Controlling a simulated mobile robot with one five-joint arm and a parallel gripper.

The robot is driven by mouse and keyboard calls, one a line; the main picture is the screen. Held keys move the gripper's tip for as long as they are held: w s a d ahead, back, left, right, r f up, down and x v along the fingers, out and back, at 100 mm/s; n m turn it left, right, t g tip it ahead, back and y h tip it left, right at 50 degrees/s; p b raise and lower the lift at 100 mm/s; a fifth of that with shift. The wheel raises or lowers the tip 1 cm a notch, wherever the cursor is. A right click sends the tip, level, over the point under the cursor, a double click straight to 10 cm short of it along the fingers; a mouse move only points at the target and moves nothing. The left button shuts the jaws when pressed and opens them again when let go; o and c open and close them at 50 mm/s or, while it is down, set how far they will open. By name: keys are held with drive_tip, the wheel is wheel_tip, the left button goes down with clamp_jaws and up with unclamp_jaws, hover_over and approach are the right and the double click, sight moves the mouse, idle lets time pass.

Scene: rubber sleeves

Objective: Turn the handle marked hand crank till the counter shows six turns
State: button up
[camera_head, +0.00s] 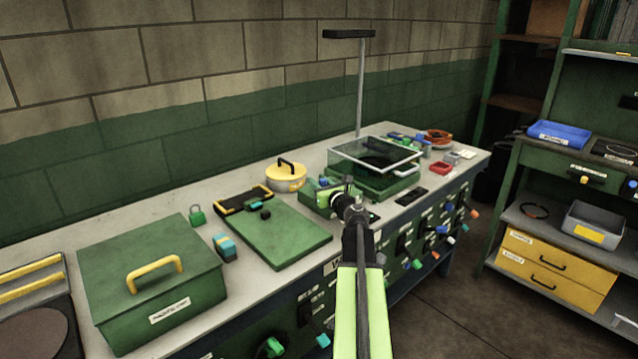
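My gripper (345,203) is at the end of my arm, over the front edge of the workbench. It is in front of or at a small green box (314,196) with blue and dark parts on top. I cannot tell whether the gripper touches the box, and its fingers are too small and dark to read as open or shut. Several levers and knobs with coloured ends (441,230) stick out of the bench's front panel. I cannot make out which handle is marked hand crank. No counter can be read; my arm hides part of the panel.
The workbench (150,217) bears a green lidded box (205,292), a green board (275,236), a yellow pot (286,183) and a clear-topped case (345,152). A green shelf unit with yellow drawers (560,270) stands right. Floor (470,300) between is clear.

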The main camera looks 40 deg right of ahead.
drive_tip(key=shift+s+d, duration=0.15)
drive_tip(key=c, duration=0.5)
drive_tip(key=shift+d, duration=0.1)
idle(0.7)
drive_tip(key=shift+h, duration=0.3)
